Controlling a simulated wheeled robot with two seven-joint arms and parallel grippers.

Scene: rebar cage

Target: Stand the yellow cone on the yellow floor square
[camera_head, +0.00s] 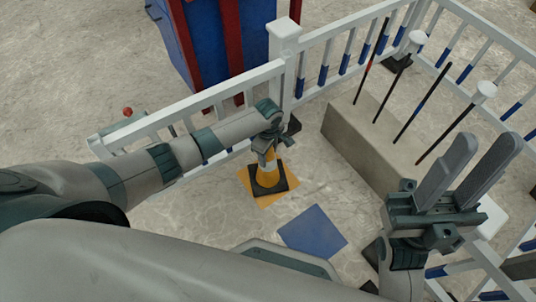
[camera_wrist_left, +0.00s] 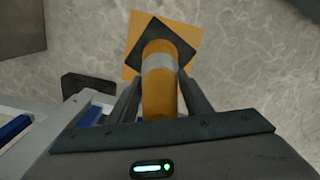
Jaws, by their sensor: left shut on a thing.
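The yellow cone (camera_head: 267,177) has a black square base and a grey band. In the head view it is upright over the yellow floor square (camera_head: 265,201); I cannot tell if its base touches the floor. My left gripper (camera_head: 265,157) is at its top. In the left wrist view my left gripper (camera_wrist_left: 158,98) is shut on the cone (camera_wrist_left: 160,80), and the yellow square (camera_wrist_left: 140,27) shows around the black base, turned against it. My right gripper (camera_head: 465,170) is open and empty at the right, away from the cone.
A blue floor square (camera_head: 312,231) lies to the right of the yellow one. A concrete block (camera_head: 375,130) with several upright rods stands at the right. A white railing (camera_head: 190,107) with a post (camera_head: 284,65) runs close behind my left arm. A blue and red container (camera_head: 215,40) stands beyond it.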

